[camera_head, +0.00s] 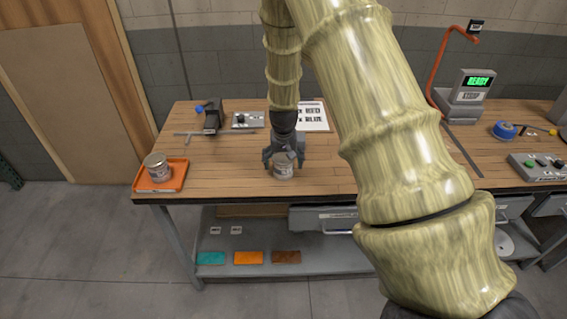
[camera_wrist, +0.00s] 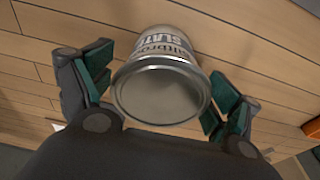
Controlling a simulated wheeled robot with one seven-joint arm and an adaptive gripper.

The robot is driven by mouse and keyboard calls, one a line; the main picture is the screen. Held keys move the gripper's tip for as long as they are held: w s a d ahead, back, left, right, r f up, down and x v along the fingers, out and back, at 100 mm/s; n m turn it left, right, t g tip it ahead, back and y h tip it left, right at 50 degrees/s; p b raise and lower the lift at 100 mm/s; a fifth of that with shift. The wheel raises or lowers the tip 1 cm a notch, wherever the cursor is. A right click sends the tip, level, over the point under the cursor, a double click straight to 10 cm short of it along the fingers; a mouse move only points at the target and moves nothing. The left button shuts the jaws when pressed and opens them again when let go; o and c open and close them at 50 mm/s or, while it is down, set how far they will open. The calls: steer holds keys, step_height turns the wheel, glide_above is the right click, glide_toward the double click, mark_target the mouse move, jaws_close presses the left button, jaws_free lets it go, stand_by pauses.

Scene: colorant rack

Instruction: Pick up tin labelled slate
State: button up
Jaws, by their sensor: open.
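A small metal tin (camera_head: 283,170) with a pale label stands upright on the wooden bench, near its front edge. My gripper (camera_head: 284,160) is above and around it, pointing down. In the wrist view the tin (camera_wrist: 161,92) stands between the two open fingers (camera_wrist: 158,98), with a gap on each side.
A vise-like tool (camera_head: 211,118), a small control box (camera_head: 247,120) and a white printed sheet (camera_head: 313,117) lie behind my gripper. A scale with a READY display (camera_head: 474,84) stands at the right. Coloured blocks (camera_head: 248,257) lie on the lower shelf.

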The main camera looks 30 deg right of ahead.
steer(key=shift+f, duration=0.65)
steer(key=c, duration=1.2)
steer(key=shift+c, duration=0.3)
steer(key=shift+w+r, duration=0.1)
